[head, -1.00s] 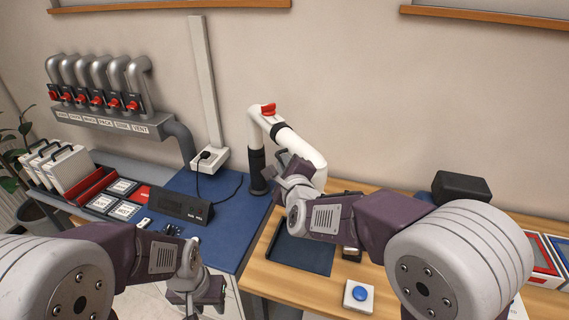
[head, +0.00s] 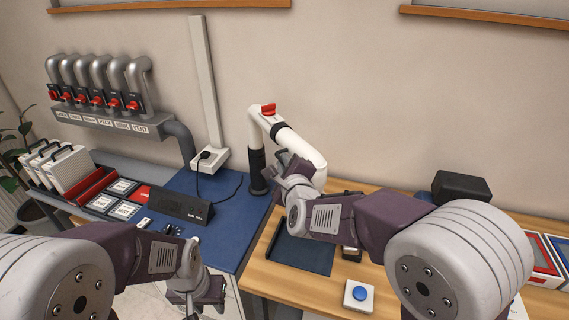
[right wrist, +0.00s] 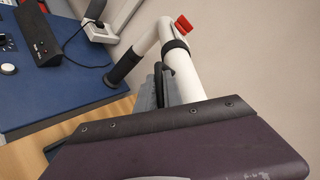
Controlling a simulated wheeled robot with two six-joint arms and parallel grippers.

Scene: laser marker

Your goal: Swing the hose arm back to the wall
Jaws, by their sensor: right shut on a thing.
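The white hose arm (head: 304,152) rises from a black base sleeve (head: 257,172) at the back of the blue mat, bends at a red knob (head: 268,109) and slopes down to the right over the wooden table. It also shows in the right wrist view (right wrist: 185,78). My left gripper (head: 196,300) hangs low in front of the blue bench, away from the hose arm. Its fingers are too unclear to tell their opening.
The wall stands behind the hose arm. A blue button (head: 359,294), a dark mat (head: 303,254) and a black box (head: 461,187) are on the wooden table (head: 390,268).

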